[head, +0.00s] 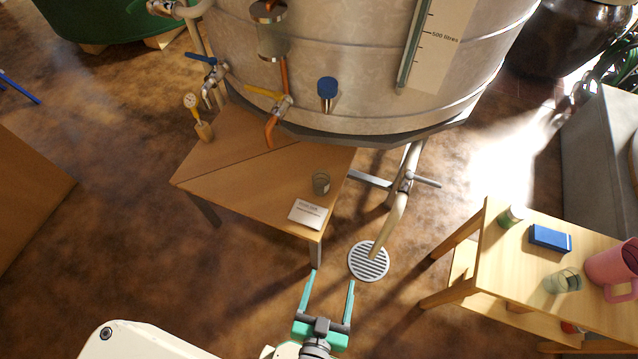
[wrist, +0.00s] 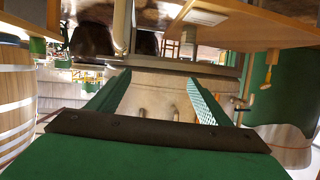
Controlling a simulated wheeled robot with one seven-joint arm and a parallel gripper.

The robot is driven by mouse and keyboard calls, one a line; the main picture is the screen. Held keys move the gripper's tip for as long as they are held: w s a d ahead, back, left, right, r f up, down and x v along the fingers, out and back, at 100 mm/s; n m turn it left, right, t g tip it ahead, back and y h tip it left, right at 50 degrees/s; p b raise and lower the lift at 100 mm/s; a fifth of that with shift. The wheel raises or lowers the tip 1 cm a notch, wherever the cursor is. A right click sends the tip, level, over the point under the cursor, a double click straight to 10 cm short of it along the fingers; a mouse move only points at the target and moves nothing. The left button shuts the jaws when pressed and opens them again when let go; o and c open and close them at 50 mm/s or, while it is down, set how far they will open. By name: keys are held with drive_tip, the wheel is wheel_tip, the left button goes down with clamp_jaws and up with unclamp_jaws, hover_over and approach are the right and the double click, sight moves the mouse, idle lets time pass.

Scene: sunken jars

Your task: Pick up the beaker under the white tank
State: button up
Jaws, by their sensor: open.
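The pale metal tank (head: 350,70) stands at the top of the head view, with a "500 litres" scale on its side. Below its front edge, a small greyish glass beaker (head: 321,184) stands upright near the right corner of a low wooden table (head: 235,180). A white card (head: 307,213) lies just in front of the beaker. My gripper (head: 331,279) has two teal fingers, spread apart and empty, in front of the table's near corner and apart from the beaker.
Taps and an orange spout (head: 271,130) hang over the table. A drain pipe (head: 396,215) runs down to a round floor grate (head: 369,261). A wooden side table (head: 500,262) at right holds a jar (head: 511,216), a blue box (head: 550,237), a glass (head: 563,281) and a pink jug (head: 606,266).

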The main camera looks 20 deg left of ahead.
drive_tip(key=w+a+f+g, duration=0.1)
drive_tip(key=w+a+f, duration=0.2)
drive_tip(key=w+f, duration=0.3)
drive_tip(key=w+a+f+g, duration=0.1)
drive_tip(key=w+a+f, duration=0.35)
drive_tip(key=w, duration=0.35)
drive_tip(key=n, duration=0.1)
approach(322, 181)
drive_tip(key=shift+x, duration=0.8)
drive_tip(key=shift+w+d, duration=0.3)
drive_tip(key=shift+w, duration=0.1)
drive_tip(key=x, duration=0.2)
drive_tip(key=a+x, duration=0.1)
drive_tip(key=shift+w+f, duration=0.2)
drive_tip(key=shift+w, duration=0.1)
drive_tip(key=shift+w+d+f, duration=0.1)
drive_tip(key=shift+w+f, duration=0.1)
drive_tip(key=shift+w, duration=0.3)
drive_tip(key=c, duration=1.1)
